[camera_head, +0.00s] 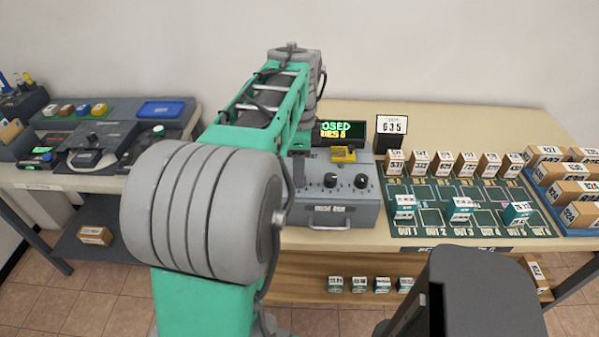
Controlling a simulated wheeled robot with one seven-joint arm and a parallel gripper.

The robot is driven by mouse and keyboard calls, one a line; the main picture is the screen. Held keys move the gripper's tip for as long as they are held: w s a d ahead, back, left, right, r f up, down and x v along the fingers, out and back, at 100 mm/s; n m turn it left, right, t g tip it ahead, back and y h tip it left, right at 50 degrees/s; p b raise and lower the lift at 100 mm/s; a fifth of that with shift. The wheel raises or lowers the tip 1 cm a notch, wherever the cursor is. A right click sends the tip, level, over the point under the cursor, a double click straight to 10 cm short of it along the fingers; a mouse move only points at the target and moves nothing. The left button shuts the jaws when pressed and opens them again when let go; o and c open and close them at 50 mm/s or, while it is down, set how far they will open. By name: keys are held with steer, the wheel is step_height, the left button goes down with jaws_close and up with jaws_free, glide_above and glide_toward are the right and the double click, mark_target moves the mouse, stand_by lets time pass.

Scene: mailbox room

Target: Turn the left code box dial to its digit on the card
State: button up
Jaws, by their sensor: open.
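The code box (345,212) is a grey case with a front handle, standing on the table at the middle. Two black dials show on its sloped top, a middle one (330,180) and a right one (361,181). The box's left part is behind my arm, so no dial shows there. A dark display (341,130) with green and yellow text, partly covered, seems to say closed. My gripper is hidden behind my green and grey arm.
A yellow piece (343,154) sits at the back of the box. To the right, a green mat (480,228) carries several small boxes, beside a blue tray (556,212) of cartons. A left table (55,178) holds dark devices. The wall is close behind.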

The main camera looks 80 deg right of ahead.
steer(key=shift+f, duration=0.85)
steer(key=shift+c, duration=0.3)
jaws_close()
